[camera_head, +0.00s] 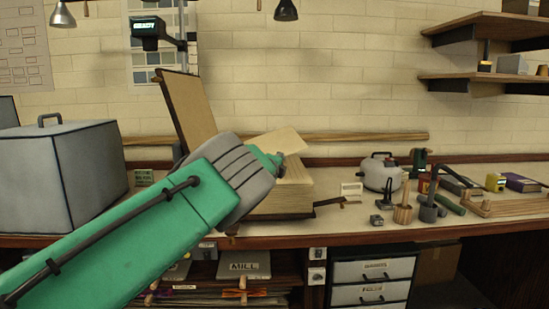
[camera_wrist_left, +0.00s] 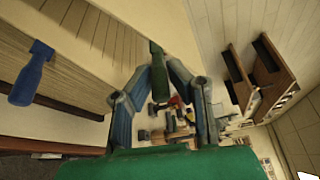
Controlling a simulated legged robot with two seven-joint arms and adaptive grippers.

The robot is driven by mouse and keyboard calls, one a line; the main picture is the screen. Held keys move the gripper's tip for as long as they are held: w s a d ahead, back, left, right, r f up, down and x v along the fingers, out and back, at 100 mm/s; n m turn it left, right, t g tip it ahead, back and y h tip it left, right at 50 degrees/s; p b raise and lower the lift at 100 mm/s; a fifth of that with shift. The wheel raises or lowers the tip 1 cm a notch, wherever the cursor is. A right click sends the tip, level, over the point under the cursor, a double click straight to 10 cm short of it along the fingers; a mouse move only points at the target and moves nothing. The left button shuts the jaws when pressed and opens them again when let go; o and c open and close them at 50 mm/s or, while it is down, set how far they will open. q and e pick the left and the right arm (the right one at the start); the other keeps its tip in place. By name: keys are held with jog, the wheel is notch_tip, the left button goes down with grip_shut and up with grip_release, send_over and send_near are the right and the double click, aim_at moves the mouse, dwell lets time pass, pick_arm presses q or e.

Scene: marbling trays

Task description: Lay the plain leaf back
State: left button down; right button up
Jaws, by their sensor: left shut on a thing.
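The plain leaf (camera_head: 280,141) is a cream sheet, raised and tilted above a thick block of leaves (camera_head: 292,190) on the bench. My left gripper (camera_head: 272,161) reaches in from the left, its green tip against the leaf's lower edge, and is shut on it. The wrist and forearm hide much of the block's left side. A brown cover board (camera_head: 188,105) stands tilted up behind the block. In the left wrist view the blue finger links of my left gripper (camera_wrist_left: 157,52) come together beside the block's layered edge (camera_wrist_left: 70,50). My right gripper is not in view.
A large grey box (camera_head: 60,165) stands on the bench at left. Shelves hang at upper right.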

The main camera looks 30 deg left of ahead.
pick_arm(q)
jog(key=shift+m+g, duration=0.5)
jog(key=shift+m, duration=0.4)
jog(key=f, duration=0.1)
jog(key=f+b, duration=0.1)
jog(key=f, duration=0.1)
jog(key=d+f+b, duration=0.1)
jog(key=f, duration=0.1)
jog(key=shift+w+f, duration=0.1)
jog(key=shift+w, duration=0.2)
jog(key=c, duration=1.5)
grip_release()
jog(key=shift+c, duration=0.2)
jog(key=shift+w+f, duration=0.1)
jog(key=v, duration=1.2)
